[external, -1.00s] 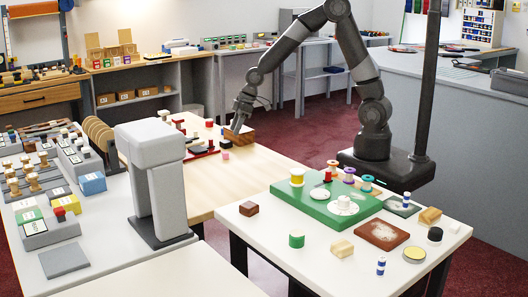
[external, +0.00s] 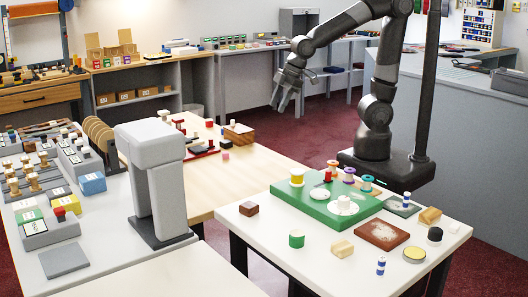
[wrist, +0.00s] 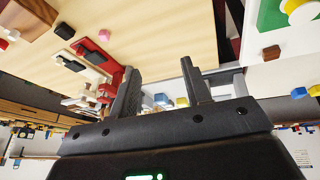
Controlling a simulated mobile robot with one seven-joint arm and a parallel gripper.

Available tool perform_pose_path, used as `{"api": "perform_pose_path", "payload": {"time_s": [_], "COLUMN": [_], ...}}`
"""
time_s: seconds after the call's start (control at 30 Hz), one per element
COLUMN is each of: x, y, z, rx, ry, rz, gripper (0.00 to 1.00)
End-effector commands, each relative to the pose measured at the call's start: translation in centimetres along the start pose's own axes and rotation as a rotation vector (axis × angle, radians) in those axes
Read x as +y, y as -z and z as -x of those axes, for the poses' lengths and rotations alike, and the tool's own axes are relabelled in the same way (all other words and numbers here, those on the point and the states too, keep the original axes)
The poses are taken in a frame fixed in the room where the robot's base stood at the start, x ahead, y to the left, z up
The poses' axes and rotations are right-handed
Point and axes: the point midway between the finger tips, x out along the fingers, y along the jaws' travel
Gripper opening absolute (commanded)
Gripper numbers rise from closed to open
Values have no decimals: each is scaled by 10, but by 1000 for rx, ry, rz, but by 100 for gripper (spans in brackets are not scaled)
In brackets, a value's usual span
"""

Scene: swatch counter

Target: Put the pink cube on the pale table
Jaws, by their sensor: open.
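A pink cube also shows on the wood top in the wrist view (wrist: 103,35). My gripper (external: 283,98) is up in the air, to the right of and above the cube, clear of the table. In the wrist view my gripper's two fingers (wrist: 160,68) stand wide apart with nothing between them. The cube lies outside the fingers.
The wooden block (external: 240,134) and a red tray with dark pieces (external: 203,150) stand close to the cube. A white table (external: 275,237) at the front right carries a green board (external: 318,207) with spools. A grey stand (external: 155,180) rises at left. The wood table's near part is bare.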

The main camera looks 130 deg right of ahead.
Motion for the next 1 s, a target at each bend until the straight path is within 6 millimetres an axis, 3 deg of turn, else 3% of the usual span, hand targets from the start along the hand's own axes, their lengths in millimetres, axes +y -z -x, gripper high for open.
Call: {"api": "perform_pose_path", "payload": {"time_s": [0.03,0.2,0.4,0.63,1.0], "x": [-17,-58,-89,-101,-102], "y": [-7,-42,-88,-118,-122], "z": [17,63,101,117,118], "rx": [18,57,93,106,106], "ry": [7,47,123,184,191], "rz": [23,65,103,125,125], "gripper": [44,44,44,44,44]}}
